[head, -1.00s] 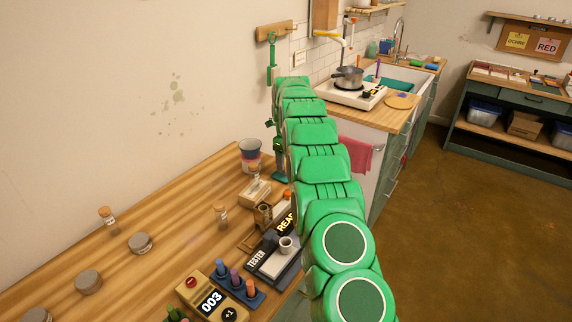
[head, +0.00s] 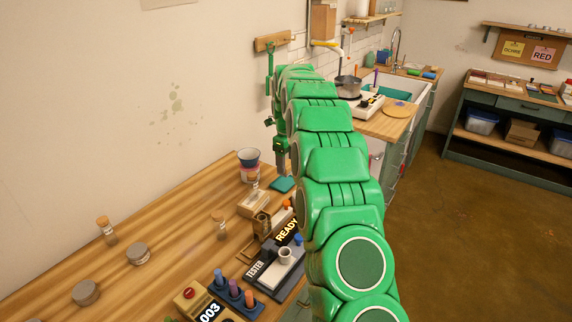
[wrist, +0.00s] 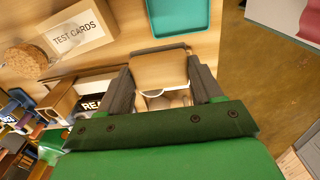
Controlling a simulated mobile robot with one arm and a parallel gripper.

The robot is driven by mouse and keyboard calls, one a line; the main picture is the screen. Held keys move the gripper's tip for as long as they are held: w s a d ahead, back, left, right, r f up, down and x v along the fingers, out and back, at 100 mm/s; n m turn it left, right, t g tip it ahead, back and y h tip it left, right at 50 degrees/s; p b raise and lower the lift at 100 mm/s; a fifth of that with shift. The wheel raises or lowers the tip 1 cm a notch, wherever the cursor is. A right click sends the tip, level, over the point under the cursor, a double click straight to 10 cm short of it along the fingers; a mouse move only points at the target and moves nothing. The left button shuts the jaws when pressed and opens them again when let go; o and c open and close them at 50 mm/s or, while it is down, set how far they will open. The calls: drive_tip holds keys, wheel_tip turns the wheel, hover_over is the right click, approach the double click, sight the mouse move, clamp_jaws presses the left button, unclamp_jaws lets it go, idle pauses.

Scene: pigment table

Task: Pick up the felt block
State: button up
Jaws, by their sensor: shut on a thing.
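My gripper (wrist: 162,85) is shut on a tan block, the felt block (wrist: 160,68), in the wrist view. The block sits between the two dark fingers, with its broad tan face showing; its lower side is partly hidden. In the head view my gripper (head: 281,165) points down over the far end of the wooden table, by a teal tray (head: 282,185). The block cannot be made out there. The tray also shows in the wrist view (wrist: 180,33), beyond the block and apart from it.
Corked jars (head: 107,230) and grey lidded pots (head: 138,254) are at left. The table's right edge drops to open floor.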

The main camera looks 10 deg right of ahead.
drive_tip(key=s+r, duration=0.3)
drive_tip(key=s, duration=0.5)
drive_tip(key=shift+s+r, duration=0.3)
